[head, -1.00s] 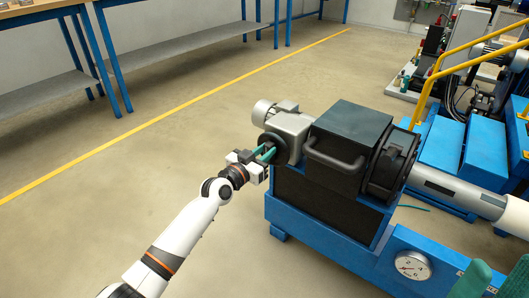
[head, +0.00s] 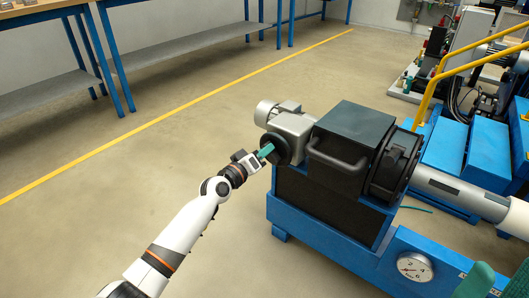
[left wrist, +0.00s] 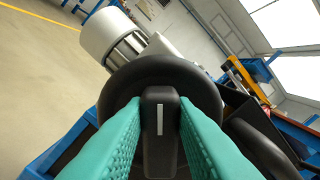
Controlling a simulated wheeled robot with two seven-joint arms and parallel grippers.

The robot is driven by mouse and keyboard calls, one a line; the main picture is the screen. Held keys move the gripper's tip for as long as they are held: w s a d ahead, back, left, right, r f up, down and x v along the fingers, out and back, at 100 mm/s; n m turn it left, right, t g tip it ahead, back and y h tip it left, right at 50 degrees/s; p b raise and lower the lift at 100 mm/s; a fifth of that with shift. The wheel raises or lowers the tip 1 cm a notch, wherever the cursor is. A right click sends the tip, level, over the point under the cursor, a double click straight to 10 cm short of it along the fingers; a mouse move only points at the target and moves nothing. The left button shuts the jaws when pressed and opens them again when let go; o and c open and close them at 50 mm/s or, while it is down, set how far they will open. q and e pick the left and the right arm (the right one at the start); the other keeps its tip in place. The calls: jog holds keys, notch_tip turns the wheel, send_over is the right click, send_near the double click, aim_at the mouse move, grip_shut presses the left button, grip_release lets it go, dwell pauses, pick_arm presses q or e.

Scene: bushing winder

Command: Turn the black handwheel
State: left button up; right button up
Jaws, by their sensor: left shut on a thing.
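The black handwheel (head: 276,148) sits on the near left end of the grey gear housing (head: 293,127). In the left wrist view it is a thick black round rim (left wrist: 165,72) with a dark bar across its face, marked by a white line. My left gripper (head: 265,152) reaches the wheel from the lower left. Its two teal fingers (left wrist: 160,118) lie on either side of the bar and are shut on it. Part of the wheel is hidden behind the fingers. My right gripper (head: 496,281) shows only as two teal fingers, apart, cut off at the lower right corner.
The blue machine base (head: 335,228) carries a dark box with a black handle (head: 336,158) close right of the wheel. A round gauge (head: 415,266) is at the front. Yellow rails (head: 425,90) stand behind. The floor (head: 120,190) to the left is clear, up to blue-legged benches.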

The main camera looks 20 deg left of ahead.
pick_arm(q)
jog(key=shift+a+f+n, duration=0.1)
jog(key=shift+f+n, duration=0.1)
jog(key=shift+n, duration=1.1)
jog(key=shift+a+f+n, duration=0.1)
jog(key=shift+f+n, duration=0.1)
jog(key=shift+n, duration=1.1)
jog(key=shift+f+n, duration=0.2)
jog(key=shift+n, duration=1.1)
jog(key=o, duration=1)
